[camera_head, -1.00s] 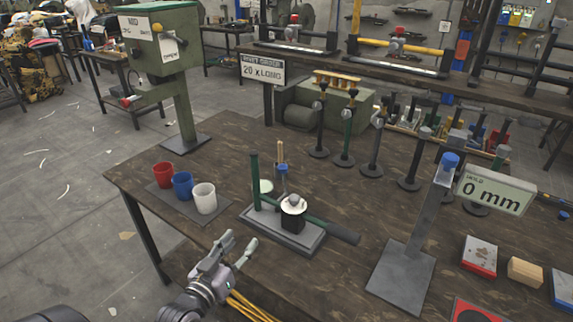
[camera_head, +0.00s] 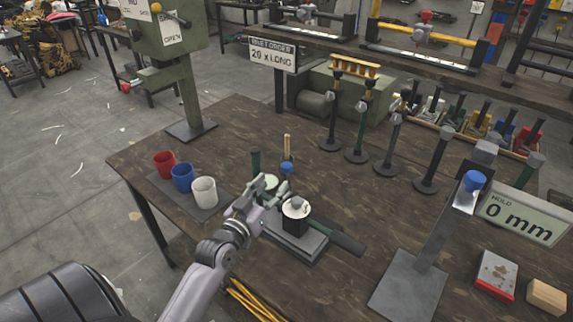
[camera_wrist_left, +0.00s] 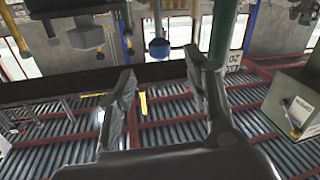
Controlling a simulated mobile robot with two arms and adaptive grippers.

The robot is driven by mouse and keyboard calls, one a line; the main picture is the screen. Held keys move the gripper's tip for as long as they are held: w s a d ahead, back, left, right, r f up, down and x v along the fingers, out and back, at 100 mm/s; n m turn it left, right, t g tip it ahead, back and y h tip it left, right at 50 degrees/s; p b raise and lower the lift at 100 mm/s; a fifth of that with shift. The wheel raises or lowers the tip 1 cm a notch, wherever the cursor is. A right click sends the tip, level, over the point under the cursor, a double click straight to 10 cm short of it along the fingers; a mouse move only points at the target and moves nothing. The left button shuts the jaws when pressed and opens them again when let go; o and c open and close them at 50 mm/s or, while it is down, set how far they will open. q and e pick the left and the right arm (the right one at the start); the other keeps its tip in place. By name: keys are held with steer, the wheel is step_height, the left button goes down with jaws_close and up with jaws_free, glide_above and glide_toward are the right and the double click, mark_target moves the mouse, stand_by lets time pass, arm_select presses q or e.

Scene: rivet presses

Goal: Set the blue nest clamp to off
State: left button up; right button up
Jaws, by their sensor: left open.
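A small blue knob (camera_head: 287,167), which looks like the blue nest clamp, sits on the press fixture (camera_head: 292,243) between a green post (camera_head: 256,162) and a thin wooden handle (camera_head: 288,147). My left gripper (camera_head: 272,185) is open and empty, low over the fixture, just left of and nearer than the blue knob. In the left wrist view, which appears upside down, a blue knob (camera_wrist_left: 159,47) shows between the open fingers (camera_wrist_left: 163,66), farther off and not touched. The knob's lower part is partly hidden by my gripper in the head view. My right gripper is not in view.
Red (camera_head: 164,164), blue (camera_head: 182,177) and white (camera_head: 204,191) cups stand to the left. A white-topped dark cylinder (camera_head: 296,210) and a dark-gripped green lever (camera_head: 340,238) are right of my gripper. A gauge stand (camera_head: 407,285) with a blue cap rises at right.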

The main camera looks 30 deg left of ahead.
mark_target(284, 170)
arm_select(q)
steer(key=w, duration=0.5)
steer(key=w+a, duration=0.1)
steer(key=w, duration=0.2)
steer(key=shift+p, duration=0.4)
steer(key=shift+w, duration=0.45)
jaws_close()
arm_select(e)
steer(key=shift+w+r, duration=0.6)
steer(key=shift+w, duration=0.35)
